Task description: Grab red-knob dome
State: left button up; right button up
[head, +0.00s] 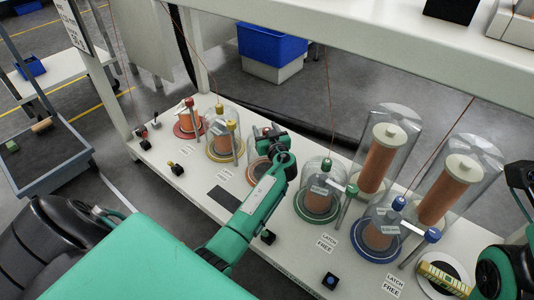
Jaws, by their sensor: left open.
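The red-knob dome (189,119) is a clear cover on a red ring at the far left of the white bench, with a reddish post beside it. My left gripper (264,130) is open and to the right of the red-knob dome, apart from it. It is over a third dome with an orange-brown base (259,172), whose top it partly hides. I cannot tell whether they touch. Part of my right arm shows at the lower right edge; its gripper is not visible.
A yellow-knob dome (224,146) stands between the red-knob dome and my left gripper. A green-ringed dome (318,198), a blue-ringed dome (379,235) and tall clear covers over orange cylinders (378,168) stand to the right. An overhead shelf (360,40) spans the bench.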

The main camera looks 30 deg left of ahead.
pick_arm(q)
jog(key=shift+w+a, duration=0.1)
jog(key=shift+c, duration=0.4)
grip_shut()
jog(key=shift+r, duration=0.2)
